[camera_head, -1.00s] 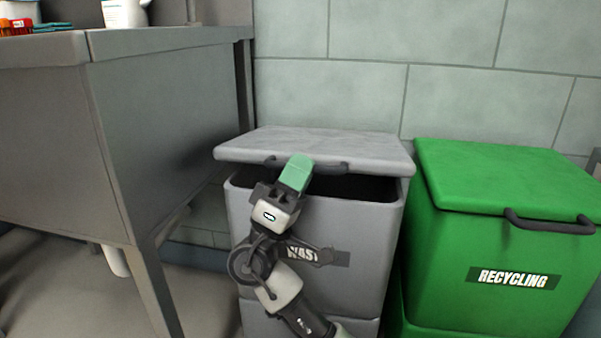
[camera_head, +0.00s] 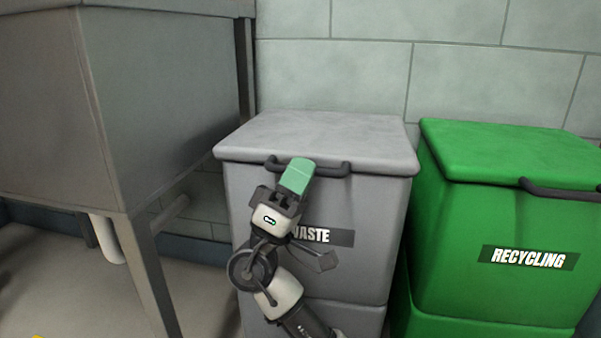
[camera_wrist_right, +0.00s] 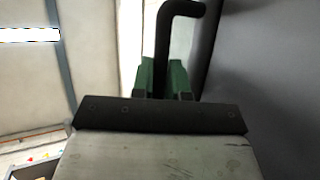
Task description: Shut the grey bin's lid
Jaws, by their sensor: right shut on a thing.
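The grey bin (camera_head: 370,230) with the "WASTE" label stands against the wall. Its lid (camera_head: 320,138) lies flat on the rim, with no dark gap showing along the front edge. A dark bar handle (camera_head: 333,169) runs along the lid's front. My right gripper (camera_head: 298,174) is shut on the left part of this handle, its green fingers over the bar. In the right wrist view the dark handle (camera_wrist_right: 170,45) runs down between the green fingers (camera_wrist_right: 165,80). My left gripper is not in view.
A green recycling bin (camera_head: 500,240) with its lid down stands close to the right of the grey bin. A grey metal table (camera_head: 165,110) with legs stands to the left. A tiled wall (camera_head: 370,70) is behind.

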